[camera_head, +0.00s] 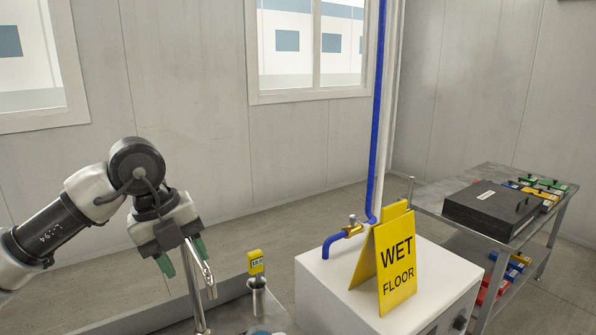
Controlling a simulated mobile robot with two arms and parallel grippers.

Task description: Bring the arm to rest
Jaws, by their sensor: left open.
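My left gripper (183,256) hangs from my left arm on the left of the head view, its two green-tipped fingers pointing down. The fingers are apart and I see nothing held between them. A shiny metal pipe (194,295) stands just behind or beside the right finger; I cannot tell whether they touch. My right gripper is not in view.
A yellow gauge (256,262) sits on a metal holder (259,296). A white cabinet (340,295) carries a yellow wet floor sign (396,262) beside a blue pipe with a tap (353,229). A metal cart (452,187) holds a black case (488,212) and coloured boxes (545,188).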

